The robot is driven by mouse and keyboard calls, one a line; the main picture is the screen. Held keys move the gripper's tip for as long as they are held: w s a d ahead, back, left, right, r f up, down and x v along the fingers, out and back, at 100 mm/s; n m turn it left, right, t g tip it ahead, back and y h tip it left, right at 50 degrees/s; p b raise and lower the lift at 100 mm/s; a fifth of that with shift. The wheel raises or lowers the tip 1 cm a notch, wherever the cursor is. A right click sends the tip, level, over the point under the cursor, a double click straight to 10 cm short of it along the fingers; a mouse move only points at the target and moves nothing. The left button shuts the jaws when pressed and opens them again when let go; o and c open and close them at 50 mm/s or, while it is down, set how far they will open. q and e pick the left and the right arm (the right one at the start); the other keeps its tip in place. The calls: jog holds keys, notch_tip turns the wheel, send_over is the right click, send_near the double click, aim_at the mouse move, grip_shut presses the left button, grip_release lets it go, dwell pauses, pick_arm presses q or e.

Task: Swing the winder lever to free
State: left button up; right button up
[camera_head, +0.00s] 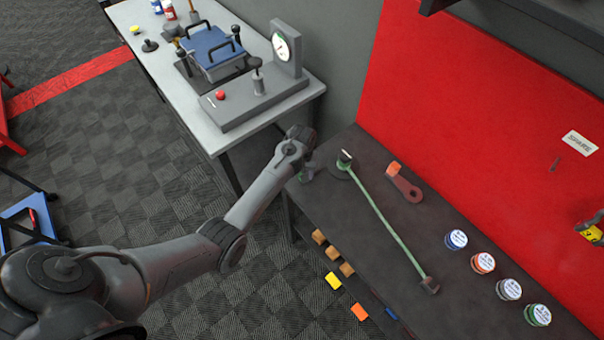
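My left arm reaches in from the lower left, and its gripper (306,171) hangs at the left edge of the dark bench, just left of the winder. The fingers are small and partly hidden by the wrist, so their opening cannot be told. The winder (345,161) looks like a dark round base with a short pale-tipped lever standing up. The gripper appears apart from this lever. A green strap (382,218) runs from the winder across the bench to a small dark block (430,285). My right gripper is out of view.
A red piece with an orange end (404,186) lies right of the winder. Several round tins (483,263) stand along the bench's right side. A grey table (150,58) behind holds a gauge stand (287,47) and blue-topped rig (208,45). A red panel (470,110) backs the bench.

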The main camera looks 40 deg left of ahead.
pick_arm(q)
jog(key=shift+f, duration=0.45)
grip_shut()
